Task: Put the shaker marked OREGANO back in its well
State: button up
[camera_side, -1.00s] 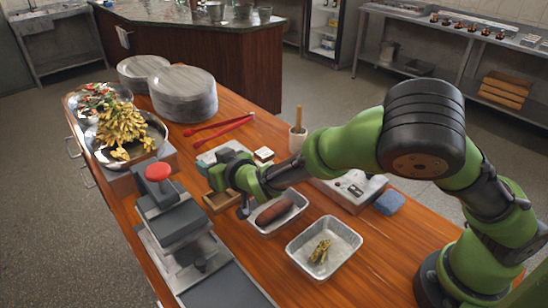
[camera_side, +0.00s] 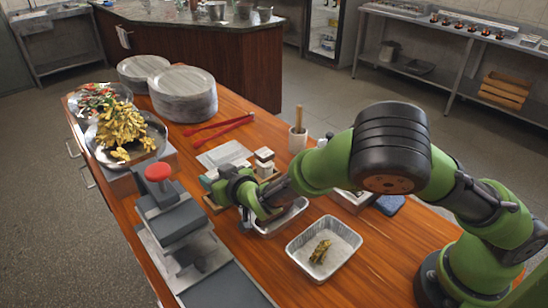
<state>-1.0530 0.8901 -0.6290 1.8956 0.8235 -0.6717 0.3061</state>
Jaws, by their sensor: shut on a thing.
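My gripper (camera_side: 247,224) points down at the near side of the wooden rack (camera_side: 212,206), beside the left end of a foil tray (camera_side: 284,224). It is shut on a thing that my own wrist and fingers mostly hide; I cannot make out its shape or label. Two small pale shakers (camera_side: 264,163) stand at the rack's right end, one behind the other. Their markings are too small to read, so I cannot tell which is OREGANO. The middle of the rack and its wells are hidden behind my wrist.
A second foil tray (camera_side: 342,236) holds a small brownish food piece (camera_side: 320,251). A red-knobbed press (camera_side: 172,210) stands at left. Red tongs (camera_side: 222,127), stacked plates (camera_side: 184,97) and a mortar with pestle (camera_side: 298,138) are behind. Bare wood lies right of the second tray.

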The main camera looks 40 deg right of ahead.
dwell(0.3)
jog(key=o, duration=1)
jog(key=shift+s, duration=0.15)
